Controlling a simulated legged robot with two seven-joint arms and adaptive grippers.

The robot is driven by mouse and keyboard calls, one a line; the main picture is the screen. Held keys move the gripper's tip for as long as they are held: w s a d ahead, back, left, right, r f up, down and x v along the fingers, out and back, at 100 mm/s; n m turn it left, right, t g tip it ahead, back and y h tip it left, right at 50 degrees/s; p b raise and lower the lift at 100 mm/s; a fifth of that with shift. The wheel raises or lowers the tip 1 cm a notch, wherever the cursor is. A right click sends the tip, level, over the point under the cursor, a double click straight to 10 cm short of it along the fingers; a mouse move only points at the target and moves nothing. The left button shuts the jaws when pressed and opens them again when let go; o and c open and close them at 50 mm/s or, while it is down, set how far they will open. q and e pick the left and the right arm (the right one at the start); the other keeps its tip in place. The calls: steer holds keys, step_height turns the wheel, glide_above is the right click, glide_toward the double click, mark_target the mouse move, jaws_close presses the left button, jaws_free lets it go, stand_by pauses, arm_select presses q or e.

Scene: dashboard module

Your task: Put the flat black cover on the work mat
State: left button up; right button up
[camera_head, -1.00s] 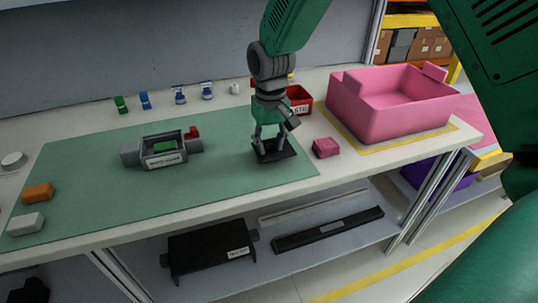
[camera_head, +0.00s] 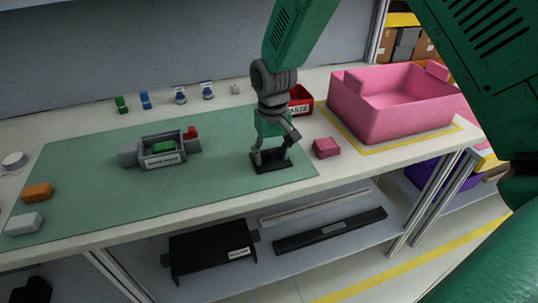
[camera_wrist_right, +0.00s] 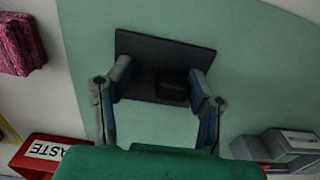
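The flat black cover (camera_head: 271,163) lies on the right part of the green work mat (camera_head: 225,180). In the right wrist view the cover (camera_wrist_right: 150,52) is a dark plate with a small raised black block on top. My right gripper (camera_head: 271,154) is low over it, fingers pointing down. My left gripper is not in view.
A grey module (camera_head: 163,152) sits mid-mat. Orange (camera_head: 37,193) and white (camera_head: 25,223) blocks lie at the left. A pink block (camera_head: 326,147), red waste bin (camera_head: 300,100) and large pink bin (camera_head: 385,115) stand right of the mat. The mat's front middle is clear.

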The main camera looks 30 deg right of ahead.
mark_target(267, 154)
steer(key=shift+s+f, duration=0.1)
steer(key=shift+f, duration=0.05)
steer(key=shift+a, duration=0.3)
steer(key=r, duration=0.4)
steer(key=shift+w+a+r+p, duration=0.2)
steer(key=shift+a+r+p, duration=0.05)
steer(key=shift+a+p, duration=0.05)
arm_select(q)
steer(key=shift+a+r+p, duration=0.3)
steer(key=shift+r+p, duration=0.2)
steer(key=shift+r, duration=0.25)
arm_select(e)
step_height(267, 154, up, 8)
steer(key=shift+d, duration=0.15)
steer(key=shift+s+r, duration=0.1)
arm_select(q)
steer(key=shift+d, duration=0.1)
arm_select(e)
steer(key=shift+d, duration=0.15)
